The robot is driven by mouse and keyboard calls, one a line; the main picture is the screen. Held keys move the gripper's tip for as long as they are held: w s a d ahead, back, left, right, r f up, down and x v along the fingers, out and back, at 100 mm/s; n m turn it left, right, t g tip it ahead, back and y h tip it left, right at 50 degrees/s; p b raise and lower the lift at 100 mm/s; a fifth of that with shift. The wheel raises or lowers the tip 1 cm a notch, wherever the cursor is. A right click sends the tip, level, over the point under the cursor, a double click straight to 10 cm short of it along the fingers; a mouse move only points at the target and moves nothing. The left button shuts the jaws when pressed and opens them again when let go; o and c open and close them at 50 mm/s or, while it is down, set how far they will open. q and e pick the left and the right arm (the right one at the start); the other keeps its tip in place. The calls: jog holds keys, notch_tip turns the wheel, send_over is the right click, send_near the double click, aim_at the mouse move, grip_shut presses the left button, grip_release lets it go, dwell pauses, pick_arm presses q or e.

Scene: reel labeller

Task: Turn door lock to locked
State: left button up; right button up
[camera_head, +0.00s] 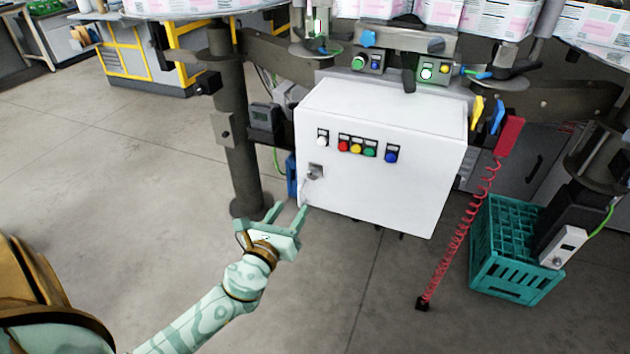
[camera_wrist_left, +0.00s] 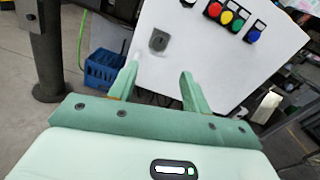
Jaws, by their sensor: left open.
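The door lock (camera_head: 315,172) is a small grey plate with a dark centre on the left part of a white cabinet door (camera_head: 410,200). In the left wrist view the lock (camera_wrist_left: 158,40) lies ahead of the fingers, a little above the gap between them. Whether it is turned to locked cannot be read. My left gripper (camera_head: 289,210) is open and empty, below and left of the lock and apart from it. In the left wrist view its two fingers (camera_wrist_left: 157,80) stand spread. My right gripper is not in view.
White, red, yellow, green and blue buttons (camera_head: 357,147) sit above the lock. A dark post (camera_head: 236,130) stands left of the cabinet. A blue crate (camera_wrist_left: 103,69) is behind the cabinet's left side. A teal crate (camera_head: 510,250) and red coiled hose (camera_head: 462,232) are right. Floor in front is clear.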

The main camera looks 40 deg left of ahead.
aim_at(311, 177)
pick_arm(q)
jog(key=b+x, duration=0.1)
jog(key=x, duration=1)
jog(key=shift+w+f, duration=0.1)
jog(key=shift+w, duration=0.2)
jog(key=shift+w+a, duration=0.2)
jog(key=shift+w, duration=0.4)
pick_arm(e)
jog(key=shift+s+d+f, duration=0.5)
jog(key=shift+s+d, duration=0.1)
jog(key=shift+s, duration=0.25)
pick_arm(q)
jog(key=c, duration=1)
